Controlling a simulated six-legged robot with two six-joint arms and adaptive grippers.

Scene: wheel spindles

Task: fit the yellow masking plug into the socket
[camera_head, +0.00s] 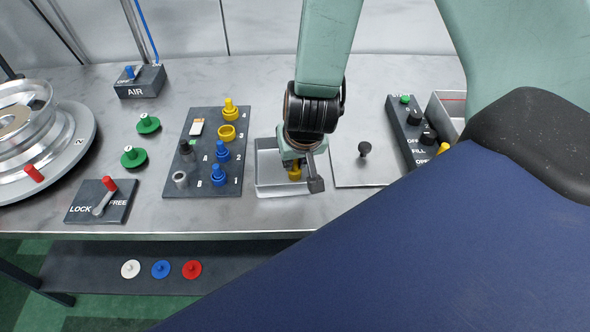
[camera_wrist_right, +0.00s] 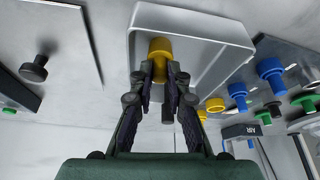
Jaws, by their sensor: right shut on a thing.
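My right gripper (camera_head: 299,172) hangs over a grey metal tray (camera_head: 262,186) and is shut on a yellow plug (camera_head: 294,174). In the right wrist view the plug (camera_wrist_right: 160,48) sits between the two fingers (camera_wrist_right: 163,72), with the tray (camera_wrist_right: 215,48) behind it. I cannot tell whether the plug touches the tray floor. A dark panel (camera_head: 205,152) left of the tray carries a yellow ring-shaped socket (camera_head: 227,132) with an open top, near the mark 3. Another yellow plug (camera_head: 230,109) stands beyond it near 4. My left gripper is not in view.
Blue plugs (camera_head: 219,175), a grey hollow fitting (camera_head: 180,180) and a white-orange item (camera_head: 197,127) are on the panel. A black knob (camera_head: 365,149) stands right of the tray, before a switch box (camera_head: 415,137). Green plugs (camera_head: 134,157) lie left of the panel.

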